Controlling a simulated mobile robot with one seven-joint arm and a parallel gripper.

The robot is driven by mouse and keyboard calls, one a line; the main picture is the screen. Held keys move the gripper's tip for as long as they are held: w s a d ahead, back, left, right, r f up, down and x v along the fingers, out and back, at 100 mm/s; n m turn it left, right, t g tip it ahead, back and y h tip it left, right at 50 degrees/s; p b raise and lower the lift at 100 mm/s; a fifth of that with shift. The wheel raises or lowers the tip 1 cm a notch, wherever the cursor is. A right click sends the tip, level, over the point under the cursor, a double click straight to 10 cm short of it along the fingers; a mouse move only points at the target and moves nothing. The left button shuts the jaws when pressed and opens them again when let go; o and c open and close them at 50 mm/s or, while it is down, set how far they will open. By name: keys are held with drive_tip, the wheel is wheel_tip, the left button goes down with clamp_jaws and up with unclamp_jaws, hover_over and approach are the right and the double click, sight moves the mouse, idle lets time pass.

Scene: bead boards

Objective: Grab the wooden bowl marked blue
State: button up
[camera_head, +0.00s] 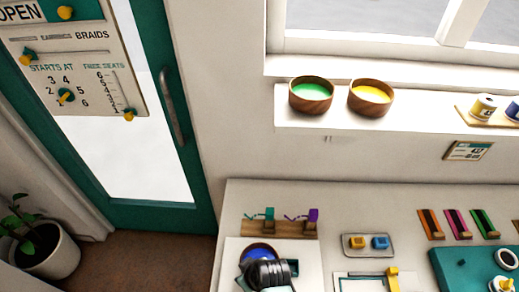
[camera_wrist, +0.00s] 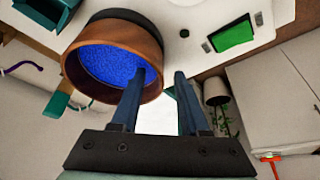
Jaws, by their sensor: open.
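The wooden bowl marked blue (camera_wrist: 82,69) fills the upper left of the wrist view, with a brown wall, a dark band and a blue inside. In the head view the blue bowl (camera_head: 258,246) is on the white table, its near part hidden by my dark wrist. My gripper (camera_wrist: 161,72) is open. Its left finger overlaps the blue inside and its right finger is outside the bowl, so the right-hand rim shows between them. I cannot tell whether either finger touches the bowl.
A green bowl (camera_head: 311,96) and a yellow bowl (camera_head: 371,97) stand on the window ledge. A wooden rack (camera_head: 282,229) with teal and purple clips is just behind the blue bowl. A small tray (camera_head: 368,253) with yellow and blue pieces lies to its right.

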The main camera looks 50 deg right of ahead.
drive_tip(key=shift+f, duration=0.2)
clamp_jaws()
idle(1.4)
